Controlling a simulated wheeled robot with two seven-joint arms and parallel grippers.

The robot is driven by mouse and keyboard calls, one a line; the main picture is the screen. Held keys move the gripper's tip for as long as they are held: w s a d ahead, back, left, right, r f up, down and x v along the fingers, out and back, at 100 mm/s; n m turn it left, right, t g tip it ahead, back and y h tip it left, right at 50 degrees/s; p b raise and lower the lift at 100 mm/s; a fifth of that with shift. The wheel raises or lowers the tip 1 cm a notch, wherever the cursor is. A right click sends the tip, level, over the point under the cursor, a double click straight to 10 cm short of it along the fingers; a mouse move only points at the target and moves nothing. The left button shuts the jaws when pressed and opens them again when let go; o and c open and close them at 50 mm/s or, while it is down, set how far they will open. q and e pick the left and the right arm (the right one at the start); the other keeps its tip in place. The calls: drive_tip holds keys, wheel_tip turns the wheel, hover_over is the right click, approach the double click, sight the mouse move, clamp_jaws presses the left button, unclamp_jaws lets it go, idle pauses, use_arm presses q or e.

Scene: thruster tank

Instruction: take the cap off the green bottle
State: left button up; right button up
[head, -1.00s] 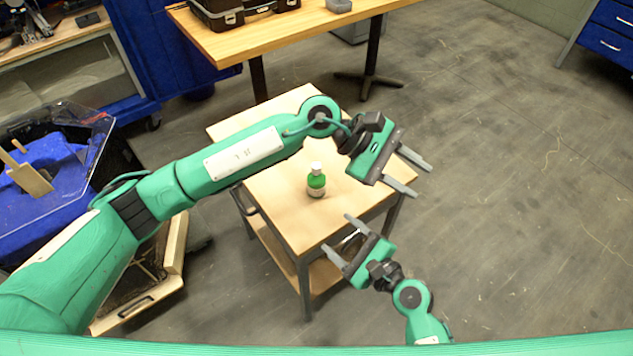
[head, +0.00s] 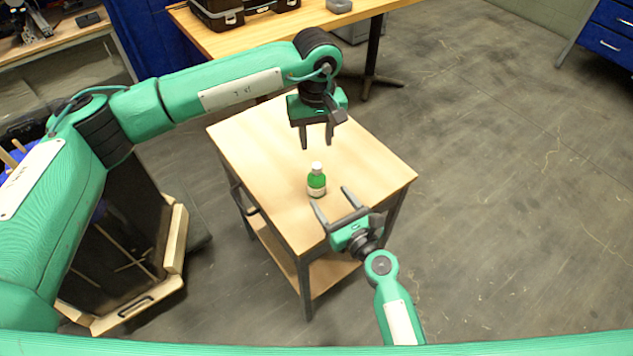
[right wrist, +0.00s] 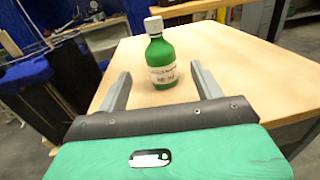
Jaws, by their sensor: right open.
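The green bottle (head: 316,183) stands upright on the small wooden table, with its white cap (head: 317,168) on top and a white label on its front. In the right wrist view the bottle (right wrist: 161,62) and its white cap (right wrist: 153,25) show just beyond and between the fingertips. My right gripper (head: 332,199) is open and empty, close to the bottle on its near side, fingers pointing toward it. My left gripper (head: 317,146) is above the far part of the table, fingers pointing down; its two fingers are apart with nothing between them.
The small table (head: 245,150) is otherwise bare. Behind it stands a longer wooden workbench (head: 230,42) with a black case (head: 218,14) and a small grey box (head: 339,5). A wooden-edged bin (head: 122,316) is at left. The floor at right is clear.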

sight(321, 186)
drive_tip(key=x, duration=0.7)
drive_tip(key=shift+w+a, duration=0.15)
drive_tip(key=shift+w, duration=0.15)
